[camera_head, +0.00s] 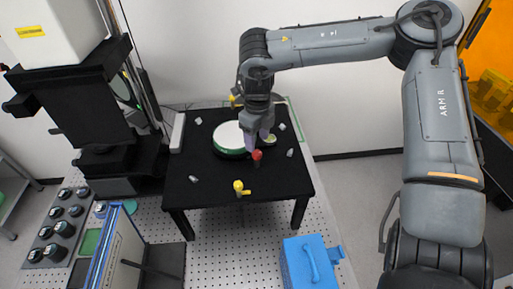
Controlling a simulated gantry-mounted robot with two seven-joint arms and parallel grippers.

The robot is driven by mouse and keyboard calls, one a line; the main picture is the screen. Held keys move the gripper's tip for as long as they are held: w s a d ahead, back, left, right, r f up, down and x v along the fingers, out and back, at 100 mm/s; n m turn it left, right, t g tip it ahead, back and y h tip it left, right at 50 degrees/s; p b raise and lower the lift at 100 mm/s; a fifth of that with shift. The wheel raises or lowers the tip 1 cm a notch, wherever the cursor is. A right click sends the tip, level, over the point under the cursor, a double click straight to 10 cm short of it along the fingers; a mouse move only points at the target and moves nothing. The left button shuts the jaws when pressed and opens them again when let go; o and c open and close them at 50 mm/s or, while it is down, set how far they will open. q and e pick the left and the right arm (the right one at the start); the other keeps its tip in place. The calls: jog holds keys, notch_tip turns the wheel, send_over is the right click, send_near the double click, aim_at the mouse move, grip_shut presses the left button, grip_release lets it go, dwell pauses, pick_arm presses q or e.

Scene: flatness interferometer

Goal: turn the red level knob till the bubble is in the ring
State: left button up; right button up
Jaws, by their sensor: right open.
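The red level knob (257,155) stands upright on the black table (215,195), near its middle. My right gripper (254,150) points down from above, with its fingertips right at the red knob; I cannot tell whether they touch it. The gripper is open. A small round pale-green item (270,139), perhaps the bubble level, is just right of the gripper; its bubble and ring are too small to make out. My left gripper is not in view.
A white disc with a green rim (229,138) lies left of the gripper. A yellow knob (238,186) stands at the table's front. A blue case (309,262) sits at front right. A black instrument column (105,130) rises at left. Several small grey pieces lie on the table.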

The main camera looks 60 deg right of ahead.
aim_at(257, 152)
jog(key=shift+f+p, duration=0.3)
jog(key=shift+f, duration=2.4)
jog(key=c, duration=1)
